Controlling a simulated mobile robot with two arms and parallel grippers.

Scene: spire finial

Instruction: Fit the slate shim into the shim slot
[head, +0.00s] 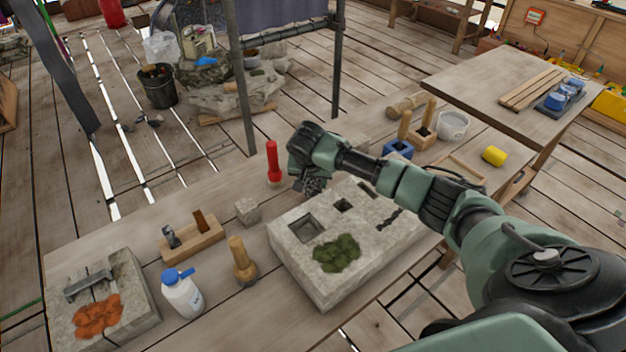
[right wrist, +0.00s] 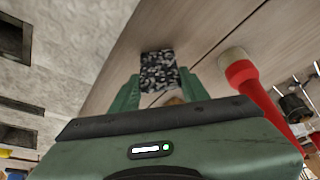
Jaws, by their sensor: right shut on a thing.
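My right gripper (head: 312,188) hangs just beyond the far left edge of the pale stone block (head: 325,290). In the right wrist view its green fingers (right wrist: 160,88) are shut on a dark, speckled flat piece, which looks like the slate shim (right wrist: 158,66). The shim is held clear of the block's openings. The block's top has a large square recess (head: 303,228), a small square hole (head: 343,205) and a narrow slot (head: 367,188) partly beside my arm. I cannot tell for certain which is the shim slot. My left gripper is out of view.
Green moss (head: 337,254) and a dark crack (head: 389,219) mark the block. A red torch (head: 273,164) stands close by my right gripper. A small stone cube (head: 248,211), a wooden-handled tool (head: 242,262) and a white bottle (head: 183,293) stand left of the block.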

